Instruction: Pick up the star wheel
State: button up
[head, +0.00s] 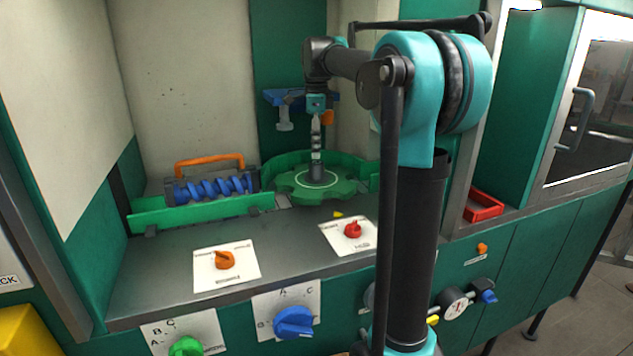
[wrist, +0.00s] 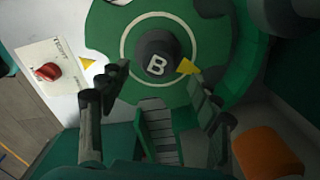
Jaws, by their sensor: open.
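The star wheel (head: 343,190) is a green notched disc lying flat on the counter inside a curved green guide (head: 290,160). It fills the upper part of the wrist view (wrist: 112,45). Its dark round hub (wrist: 150,44) carries a white letter B, with a pale ring around it and a yellow pointer (wrist: 187,66) beside it. My gripper (wrist: 160,82) is open, with its two fingers apart and nothing between them. In the head view my gripper (head: 316,148) hangs above the hub. Whether the fingertips touch the hub is unclear.
A blue screw (head: 215,188) with an orange handle (head: 210,160) lies left of the wheel behind a green rail (head: 200,215). Cards with an orange knob (head: 225,260) and a red knob (head: 353,229) lie in front. A red tray (head: 484,206) is at right. A blue bracket (head: 285,98) is behind.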

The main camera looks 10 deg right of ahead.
aim_at(317, 162)
jog(key=shift+s+f, duration=0.15)
jog(key=shift+f, duration=3.3)
jog(key=shift+c, duration=0.2)
grip_shut()
